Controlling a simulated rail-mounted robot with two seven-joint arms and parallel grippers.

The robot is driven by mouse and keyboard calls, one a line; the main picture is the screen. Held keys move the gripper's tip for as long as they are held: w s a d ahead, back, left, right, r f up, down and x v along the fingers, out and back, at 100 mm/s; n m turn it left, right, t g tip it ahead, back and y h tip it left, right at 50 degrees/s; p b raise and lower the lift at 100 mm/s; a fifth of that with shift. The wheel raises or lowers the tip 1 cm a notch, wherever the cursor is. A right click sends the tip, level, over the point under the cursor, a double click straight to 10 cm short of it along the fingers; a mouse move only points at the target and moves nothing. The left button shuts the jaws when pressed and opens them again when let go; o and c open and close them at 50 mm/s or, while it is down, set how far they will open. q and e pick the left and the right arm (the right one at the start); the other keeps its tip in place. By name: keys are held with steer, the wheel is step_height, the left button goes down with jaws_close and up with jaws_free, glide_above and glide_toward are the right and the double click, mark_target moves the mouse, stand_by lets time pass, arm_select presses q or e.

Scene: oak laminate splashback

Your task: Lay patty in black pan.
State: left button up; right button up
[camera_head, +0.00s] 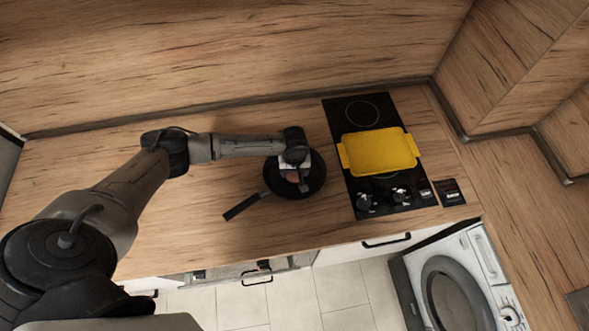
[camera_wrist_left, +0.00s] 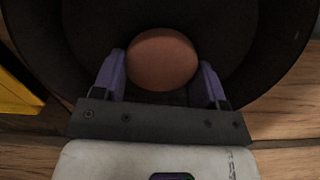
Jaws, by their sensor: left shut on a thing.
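The black pan (camera_head: 315,184) rests on the wooden counter to the left of the cooktop, its handle (camera_head: 242,207) pointing toward the counter's front edge at the lower left. In the wrist view the pan (camera_wrist_left: 255,25) fills most of the background. My left gripper (camera_head: 298,177) is over the pan. The patty (camera_wrist_left: 162,60), round and reddish-brown, sits between the two purple-grey fingers of the left gripper (camera_wrist_left: 161,75), which is shut on it. It also shows in part under the gripper in the head view (camera_head: 291,175). How far it is above the pan floor is hard to tell. My right gripper is not in view.
A yellow tray (camera_head: 380,152) sits on the black cooktop (camera_head: 361,192) to the right of the pan. The counter (camera_head: 180,220) is bare to the left. A wooden splashback (camera_head: 240,60) closes off the back. A drawer handle (camera_head: 386,241) is below the front edge.

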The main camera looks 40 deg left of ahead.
arm_select(q)
steer(key=shift+f, duration=0.15)
steer(key=o, duration=0.9)
steer(key=shift+o, duration=0.2)
step_height(320, 180, up, 12)
steer(key=s+d+f+m+t+h, duration=0.1)
steer(key=s+d+f+m, duration=0.1)
steer(key=s+d+m, duration=0.4)
steer(key=s+d+f+m+t+h, duration=0.1)
steer(key=s+d+f+m+h, duration=0.15)
steer(key=s+d, duration=0.6)
steer(key=s+a+r+m+y, duration=0.1)
steer(key=s+a, duration=0.1)
steer(key=s, duration=0.4)
steer(key=s+a+m+t+y, duration=0.1)
steer(key=s+a+m+y, duration=0.1)
steer(key=s, duration=0.4)
steer(key=shift+a+r+t, duration=0.3)
steer(key=shift+a+r, duration=0.1)
steer(key=shift+a, duration=0.1)
